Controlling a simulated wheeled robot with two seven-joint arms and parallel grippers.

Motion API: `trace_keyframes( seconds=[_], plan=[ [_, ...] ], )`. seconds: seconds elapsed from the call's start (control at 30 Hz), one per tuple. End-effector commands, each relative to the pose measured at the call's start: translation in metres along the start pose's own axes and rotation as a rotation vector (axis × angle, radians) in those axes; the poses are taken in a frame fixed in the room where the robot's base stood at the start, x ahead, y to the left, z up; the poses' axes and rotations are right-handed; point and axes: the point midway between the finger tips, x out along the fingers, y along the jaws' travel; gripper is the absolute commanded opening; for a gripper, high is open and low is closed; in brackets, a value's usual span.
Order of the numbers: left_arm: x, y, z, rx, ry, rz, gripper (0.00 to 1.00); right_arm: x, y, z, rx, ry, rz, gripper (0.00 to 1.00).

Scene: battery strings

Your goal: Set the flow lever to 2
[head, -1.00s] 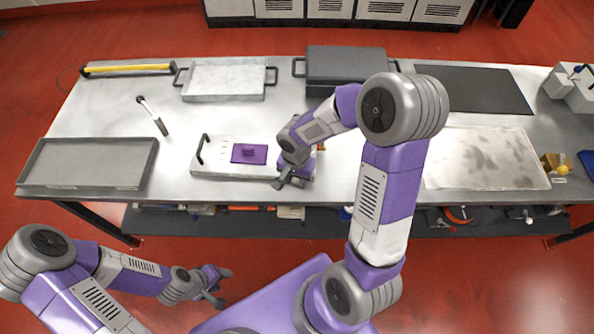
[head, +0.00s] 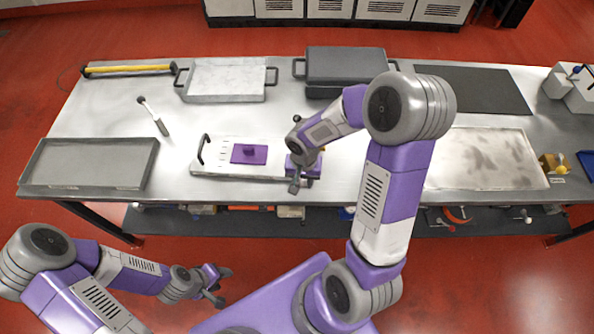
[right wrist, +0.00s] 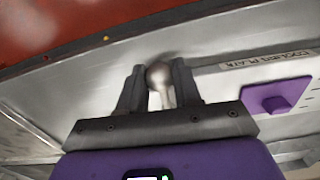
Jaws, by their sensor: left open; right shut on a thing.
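The flow lever shows in the right wrist view as a pale rod with a round grey knob (right wrist: 159,75). My right gripper (right wrist: 158,72) is shut on the lever, with one dark finger on each side of the knob. In the head view my right gripper (head: 298,187) is at the right end of the light coolant plate (head: 213,167), near the table's front edge, and hides the lever there. The lever's scale marks cannot be read. My left gripper (head: 220,287) is open and empty, in front of the table.
A purple block with a knob (head: 249,154) sits on the coolant plate, left of my right gripper. A grey tray (head: 88,180) lies at left and a stained sheet (head: 480,175) at right. A small handled tool (head: 153,117) lies behind.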

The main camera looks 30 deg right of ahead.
Motion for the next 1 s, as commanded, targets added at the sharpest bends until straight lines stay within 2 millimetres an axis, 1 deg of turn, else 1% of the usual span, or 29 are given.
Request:
trace_keyframes(
  seconds=[0.23, 0.67, 1.0],
  plan=[
    [-0.003, 0.001, 0.000, 0.000, 0.000, 0.000, 0.49, 0.000, 0.007, 0.001, -0.074, -0.001, 0.001, 0.01],
    [-0.004, 0.002, 0.000, 0.000, 0.000, 0.000, 0.49, 0.000, 0.009, 0.000, -0.098, -0.002, 0.002, 0.01],
    [-0.011, 0.004, 0.000, 0.000, 0.000, 0.000, 0.49, 0.000, 0.021, -0.002, -0.241, -0.002, 0.001, 0.01]
  ],
)
